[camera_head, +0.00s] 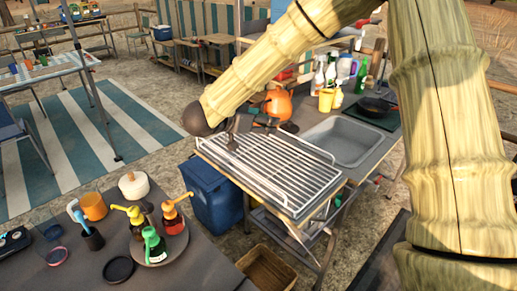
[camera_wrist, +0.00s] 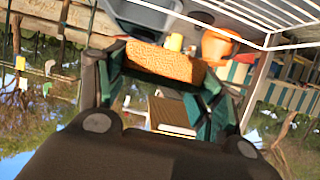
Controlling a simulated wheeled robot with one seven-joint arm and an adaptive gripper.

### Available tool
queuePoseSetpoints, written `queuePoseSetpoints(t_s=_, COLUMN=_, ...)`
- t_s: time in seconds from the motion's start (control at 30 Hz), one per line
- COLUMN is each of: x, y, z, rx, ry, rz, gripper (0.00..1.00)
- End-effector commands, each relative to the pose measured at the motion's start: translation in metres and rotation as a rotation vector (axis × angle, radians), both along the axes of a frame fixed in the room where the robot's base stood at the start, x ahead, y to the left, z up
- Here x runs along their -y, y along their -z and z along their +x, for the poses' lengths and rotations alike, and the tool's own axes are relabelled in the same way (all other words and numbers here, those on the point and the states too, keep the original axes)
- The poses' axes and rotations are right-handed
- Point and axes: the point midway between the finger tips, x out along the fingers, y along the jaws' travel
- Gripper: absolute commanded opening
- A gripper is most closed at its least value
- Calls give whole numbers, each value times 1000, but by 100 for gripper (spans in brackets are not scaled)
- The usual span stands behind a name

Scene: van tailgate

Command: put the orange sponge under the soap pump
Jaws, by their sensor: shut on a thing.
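My gripper (camera_head: 236,136) is over the left part of the white wire rack (camera_head: 290,176) beside the sink. In the wrist view my gripper (camera_wrist: 160,70) is shut on the orange sponge (camera_wrist: 165,62), a porous block between its two green-grey fingers. The sponge cannot be made out in the head view. Pump-topped bottles stand on a round grey tray (camera_head: 160,251) at lower left: one with a yellow pump (camera_head: 133,213), one with a green pump (camera_head: 152,240) and one with an orange pump (camera_head: 174,207). I cannot tell which is the soap pump.
An orange kettle (camera_head: 278,103) stands behind the rack. The grey sink (camera_head: 350,141) is to its right, with several bottles and a yellow cup (camera_head: 326,100) behind. A blue bin (camera_head: 213,192) stands between the counter and the front table (camera_head: 205,262). An orange mug (camera_head: 94,206) is near the tray.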

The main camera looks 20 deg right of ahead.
Motion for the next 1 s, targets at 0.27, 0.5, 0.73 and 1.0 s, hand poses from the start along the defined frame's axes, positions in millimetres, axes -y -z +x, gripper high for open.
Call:
queuePoseSetpoints(t_s=0.27, x=2, y=37, z=-1, rx=-7, ry=3, rz=0, gripper=60)
queuePoseSetpoints(t_s=0.5, x=5, y=80, z=-2, rx=-5, ry=7, rz=0, gripper=60)
queuePoseSetpoints(t_s=0.73, x=5, y=119, z=-3, rx=-5, ry=7, rz=-1, gripper=60)
queuePoseSetpoints(t_s=1.0, x=5, y=138, z=-2, rx=-1, ry=6, rz=-1, gripper=60)
